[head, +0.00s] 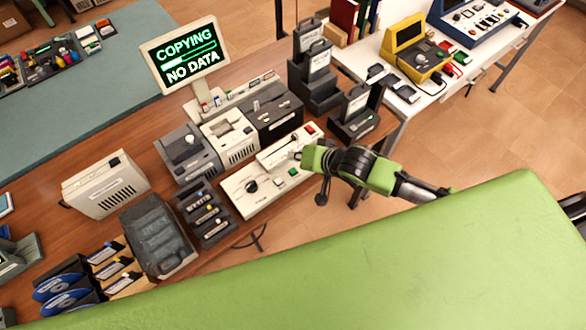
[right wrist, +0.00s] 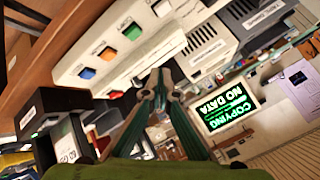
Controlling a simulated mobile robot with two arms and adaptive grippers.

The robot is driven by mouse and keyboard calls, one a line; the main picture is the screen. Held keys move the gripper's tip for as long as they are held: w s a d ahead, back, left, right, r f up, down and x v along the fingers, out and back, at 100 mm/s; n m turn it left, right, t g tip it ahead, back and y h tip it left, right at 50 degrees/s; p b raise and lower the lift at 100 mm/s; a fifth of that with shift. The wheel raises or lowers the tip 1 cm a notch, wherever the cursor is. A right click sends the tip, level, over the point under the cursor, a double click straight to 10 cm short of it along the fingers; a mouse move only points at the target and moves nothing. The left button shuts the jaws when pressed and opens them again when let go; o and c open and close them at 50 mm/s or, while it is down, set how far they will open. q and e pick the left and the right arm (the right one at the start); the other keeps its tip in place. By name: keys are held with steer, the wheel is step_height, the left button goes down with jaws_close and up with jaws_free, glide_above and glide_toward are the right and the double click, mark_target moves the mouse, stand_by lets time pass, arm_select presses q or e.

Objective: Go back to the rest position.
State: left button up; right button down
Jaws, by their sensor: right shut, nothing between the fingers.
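My right arm comes in from the right in the head view, over the front edge of the wooden bench (head: 125,140). My right gripper (head: 322,192) is small and dark there, near the front right of a cream control panel (head: 265,192). In the right wrist view its two dark fingers (right wrist: 162,76) are together with nothing between them. They point toward a pale device with coloured buttons (right wrist: 108,52), and I see no clear contact. My left gripper is in neither view.
A monitor (head: 186,54) reads "COPYING NO DATA". Grey devices (head: 188,155) and dark cartridge racks (head: 205,213) crowd the bench. A black holder (head: 355,120) stands close behind my right arm. A white table (head: 425,85) is at upper right. Open floor (head: 500,135) lies right.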

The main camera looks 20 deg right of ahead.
stand_by(0.5)
steer(key=s+a+r+n, duration=0.1)
steer(key=s+a+n, duration=0.15)
steer(key=s, duration=0.25)
steer(key=s+d+r+n+g+h, duration=0.15)
steer(key=s+d, duration=0.25)
steer(key=s, duration=0.5)
steer(key=s+d+r+n+g+h, duration=0.1)
steer(key=s+d+n+g+h, duration=0.15)
steer(key=s, duration=0.65)
steer(key=s+d+f+g+b, duration=0.15)
steer(key=f+b, duration=0.25)
steer(key=f, duration=1.4)
steer(key=s+f+g+b, duration=0.1)
steer(key=s+f+b, duration=0.15)
steer(key=f, duration=1.55)
steer(key=s+d+f+b, duration=0.2)
steer(key=s+f+b, duration=0.3)
steer(key=s+f, duration=1)
step_height(320, 180, down, 3)
steer(key=shift+s+d+f+g, duration=0.1)
steer(key=shift+s+d+g, duration=0.1)
steer(key=shift+d+g, duration=0.15)
